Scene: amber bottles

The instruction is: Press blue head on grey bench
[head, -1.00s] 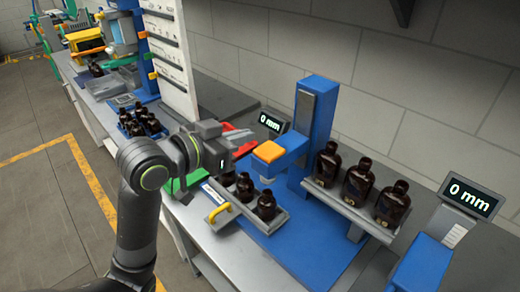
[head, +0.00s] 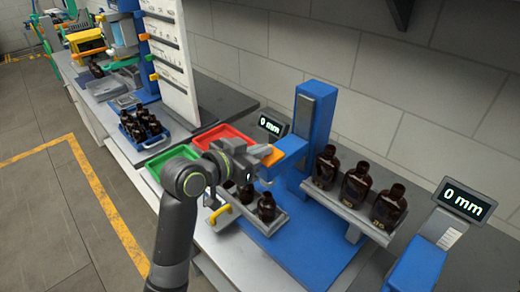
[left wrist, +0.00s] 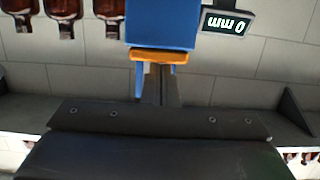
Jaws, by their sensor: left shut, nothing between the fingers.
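The blue press head (head: 292,145) juts out from a blue column (head: 318,115) on the grey bench (head: 228,262). In the left wrist view the blue head (left wrist: 162,22) and orange pad (left wrist: 164,55) are upside down. My left gripper (head: 273,153) is shut and empty, with its tips at the orange pad. In the left wrist view, the narrow shut fingers (left wrist: 158,78) overlap the pad; contact cannot be told. The display (head: 269,125) beside the column reads 0 mm. My right gripper is out of view.
Brown bottles (head: 266,207) stand on a tray with a yellow handle (head: 221,214) below the head. Three more bottles (head: 356,180) stand on a rack to the right. A red tray (head: 222,136) and green tray (head: 166,165) lie left. A second 0 mm display (head: 462,197) stands right.

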